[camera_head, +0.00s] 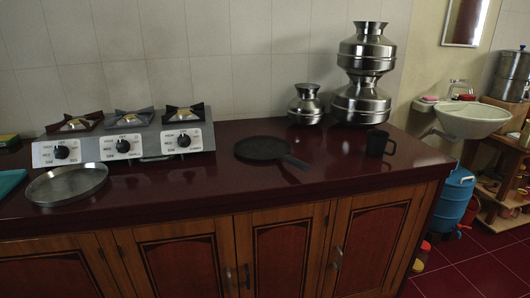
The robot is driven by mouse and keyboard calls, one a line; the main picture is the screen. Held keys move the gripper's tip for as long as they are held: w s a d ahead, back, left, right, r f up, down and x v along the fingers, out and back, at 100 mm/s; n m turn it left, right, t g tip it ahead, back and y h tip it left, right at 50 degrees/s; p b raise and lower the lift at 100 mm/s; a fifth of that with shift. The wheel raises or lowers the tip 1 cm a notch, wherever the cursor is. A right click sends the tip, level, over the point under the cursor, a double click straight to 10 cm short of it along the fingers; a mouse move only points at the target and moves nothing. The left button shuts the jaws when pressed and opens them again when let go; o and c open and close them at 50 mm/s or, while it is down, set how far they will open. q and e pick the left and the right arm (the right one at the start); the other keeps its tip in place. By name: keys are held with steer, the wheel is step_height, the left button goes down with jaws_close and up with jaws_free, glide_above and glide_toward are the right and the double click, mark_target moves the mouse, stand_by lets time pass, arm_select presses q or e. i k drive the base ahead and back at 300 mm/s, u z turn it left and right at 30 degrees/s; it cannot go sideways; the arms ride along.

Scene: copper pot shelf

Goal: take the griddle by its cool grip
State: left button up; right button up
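A dark round griddle (261,148) lies flat on the dark red countertop, right of the stove. Its dark handle (296,162) points to the right and slightly toward the front edge. Neither of my grippers shows in the head view, so nothing is seen touching the griddle.
A three-burner stove (124,146) stands at the left, with a round metal tray (67,185) in front of it. A black mug (377,143) stands right of the griddle. A small metal pot (306,105) and stacked metal pots (363,75) stand behind. The countertop (215,183) before the griddle is clear.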

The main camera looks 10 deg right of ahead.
mark_target(257, 148)
steer(key=z, duration=2)
steer(key=i, duration=2.15)
steer(key=u, duration=3.15)
